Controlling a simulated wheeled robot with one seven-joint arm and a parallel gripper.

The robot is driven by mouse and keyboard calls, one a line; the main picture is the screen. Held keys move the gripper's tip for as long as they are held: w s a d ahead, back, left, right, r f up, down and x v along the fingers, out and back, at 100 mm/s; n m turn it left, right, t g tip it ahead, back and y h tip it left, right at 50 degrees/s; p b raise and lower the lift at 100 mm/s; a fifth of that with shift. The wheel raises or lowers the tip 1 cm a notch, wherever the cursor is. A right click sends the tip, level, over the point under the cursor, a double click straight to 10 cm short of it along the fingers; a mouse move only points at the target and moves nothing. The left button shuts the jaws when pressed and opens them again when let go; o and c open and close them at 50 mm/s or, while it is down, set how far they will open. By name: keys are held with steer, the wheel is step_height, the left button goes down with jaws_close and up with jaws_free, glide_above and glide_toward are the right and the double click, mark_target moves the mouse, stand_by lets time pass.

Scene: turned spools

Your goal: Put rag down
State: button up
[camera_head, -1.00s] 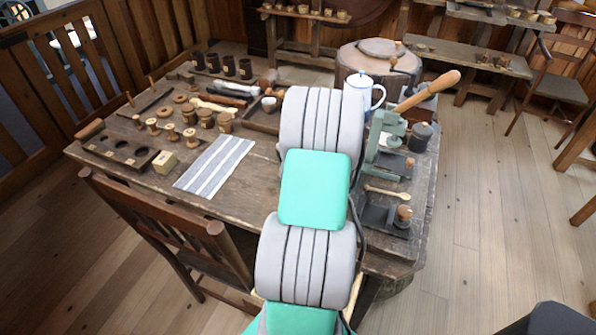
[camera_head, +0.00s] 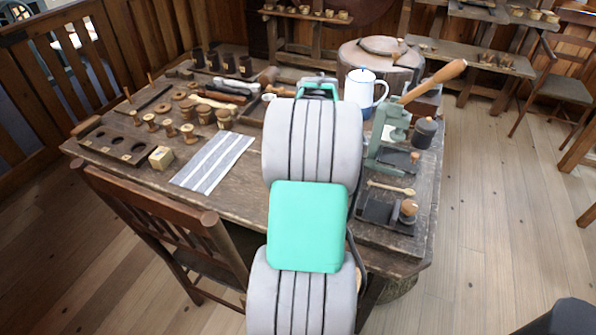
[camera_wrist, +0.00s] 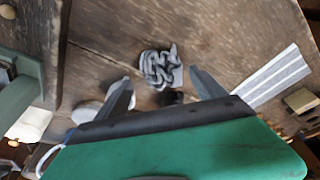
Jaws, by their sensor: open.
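A crumpled grey-and-white rag (camera_wrist: 160,70) lies in a small heap on the bare wooden table (camera_wrist: 115,35) in the wrist view. My gripper (camera_wrist: 160,80) is open, with one finger to each side of the rag. Both fingertips show a gap to it, and nothing is held. How high the fingers are above the wood I cannot tell. In the head view my own arm hides the gripper and the rag.
A flat striped cloth (camera_head: 212,162) lies left of my arm, beside wooden spools (camera_head: 187,132) and a holed block (camera_head: 118,146). A white jug (camera_head: 360,92) and a green press (camera_head: 388,138) stand to the right. A chair (camera_head: 165,215) is at the front edge.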

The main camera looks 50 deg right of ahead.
steer(key=x, duration=0.4)
steer(key=w+x, duration=0.1)
steer(key=x, duration=0.2)
steer(key=shift+d, duration=0.15)
steer(key=shift+s, duration=0.1)
steer(key=c, duration=1.1)
steer(key=shift+r, duration=0.5)
steer(key=v, duration=0.3)
steer(key=shift+w, duration=0.2)
steer(key=s+a+r, duration=0.4)
steer(key=a, duration=0.1)
steer(key=s+a+r, duration=0.4)
steer(key=s+r, duration=0.1)
steer(key=shift+s+a+b, duration=0.35)
steer(key=shift+a+b, duration=0.05)
